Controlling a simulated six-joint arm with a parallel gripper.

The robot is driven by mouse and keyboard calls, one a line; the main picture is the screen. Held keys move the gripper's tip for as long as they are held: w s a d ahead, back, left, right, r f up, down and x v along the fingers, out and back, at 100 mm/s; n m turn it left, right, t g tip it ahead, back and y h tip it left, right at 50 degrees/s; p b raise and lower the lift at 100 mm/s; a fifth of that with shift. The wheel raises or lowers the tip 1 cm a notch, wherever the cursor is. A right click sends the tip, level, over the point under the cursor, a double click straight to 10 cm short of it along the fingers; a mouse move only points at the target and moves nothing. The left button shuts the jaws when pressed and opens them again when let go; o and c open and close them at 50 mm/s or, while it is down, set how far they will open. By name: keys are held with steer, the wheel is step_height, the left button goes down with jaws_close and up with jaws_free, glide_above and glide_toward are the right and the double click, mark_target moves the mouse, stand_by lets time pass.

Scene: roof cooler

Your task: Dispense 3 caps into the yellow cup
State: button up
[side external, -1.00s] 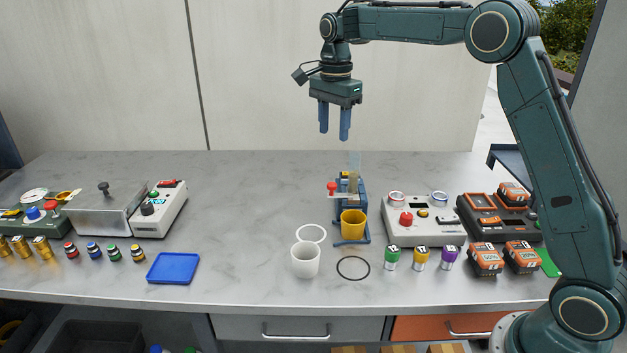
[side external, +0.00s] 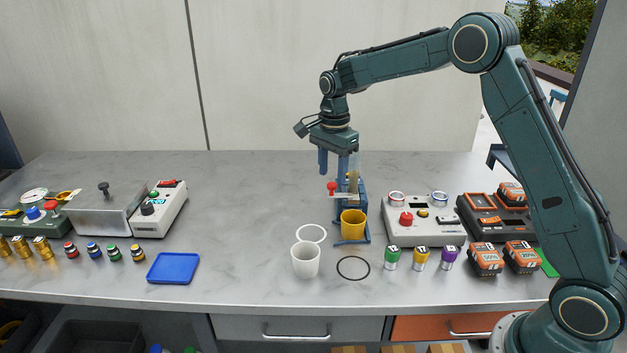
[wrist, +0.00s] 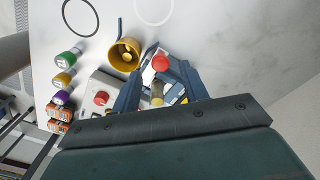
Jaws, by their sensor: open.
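The yellow cup (side external: 353,226) stands upright on the low base of the blue dispenser (side external: 364,200). In the wrist view the yellow cup (wrist: 125,53) shows a small yellow piece inside. The dispenser has a clear upright tube and a red knob (side external: 332,187) sticking out on its left side. The red knob also shows in the wrist view (wrist: 160,63). My gripper (side external: 334,172) is open and points down just above the dispenser's upper part, with the knob below its fingertips. In the wrist view the fingers lie on either side of the dispenser top. I cannot tell whether they touch it.
A control box (side external: 423,223) and several colored canisters are to the right. A blue tray (side external: 173,268) lies left, with bare counter between.

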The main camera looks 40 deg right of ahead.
steer(key=shift+f, duration=1.45)
steer(key=shift+c, duration=0.4)
jaws_close()
